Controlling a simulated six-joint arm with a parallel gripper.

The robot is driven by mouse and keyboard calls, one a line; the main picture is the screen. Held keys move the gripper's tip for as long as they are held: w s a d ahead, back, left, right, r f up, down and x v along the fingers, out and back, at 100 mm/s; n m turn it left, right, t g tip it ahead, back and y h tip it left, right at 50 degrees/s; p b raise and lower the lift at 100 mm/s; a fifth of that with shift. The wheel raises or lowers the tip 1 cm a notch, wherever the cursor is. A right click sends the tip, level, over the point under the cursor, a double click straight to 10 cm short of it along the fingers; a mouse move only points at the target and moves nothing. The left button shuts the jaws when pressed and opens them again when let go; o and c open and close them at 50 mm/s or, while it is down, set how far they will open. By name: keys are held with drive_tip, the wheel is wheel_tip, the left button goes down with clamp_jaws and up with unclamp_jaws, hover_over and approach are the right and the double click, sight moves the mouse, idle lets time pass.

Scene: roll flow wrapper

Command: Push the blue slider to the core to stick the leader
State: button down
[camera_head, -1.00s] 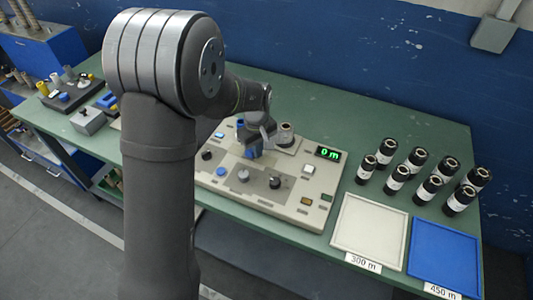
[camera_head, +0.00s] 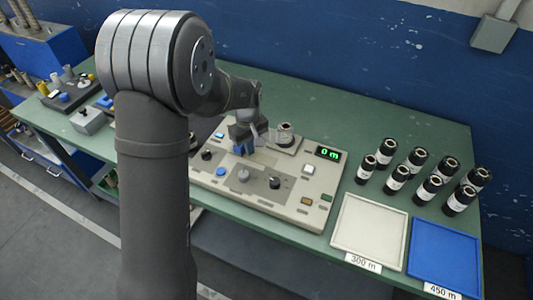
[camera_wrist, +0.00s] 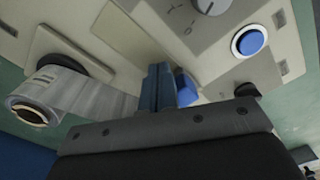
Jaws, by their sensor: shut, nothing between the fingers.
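The blue slider (camera_wrist: 187,88) shows in the wrist view just right of my gripper's fingers. My gripper (camera_wrist: 158,82) is shut with its fingers together and nothing held. Its fingertips are close beside the slider; I cannot tell if they touch it. In the head view, my gripper (camera_head: 240,149) is low over the machine's panel, and I cannot make out the slider there. The core (camera_wrist: 28,112) is at the left of the wrist view, with the pale film leader (camera_wrist: 95,88) stretching from it towards the fingers. The core also stands at the panel's back (camera_head: 285,132).
The machine panel (camera_head: 290,205) has knobs, a blue button (camera_wrist: 250,41) and a green display (camera_head: 328,153) reading 0 m. Several black rolls (camera_head: 417,160) stand to the right, behind a white tray (camera_head: 370,232) and a blue tray (camera_head: 445,255).

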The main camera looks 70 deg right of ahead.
wheel_tip(320, 180, up, 8)
drive_tip(key=shift+s, duration=0.15)
idle(0.7)
wheel_tip(320, 180, down, 8)
drive_tip(key=shift+r, duration=0.1)
idle(0.6)
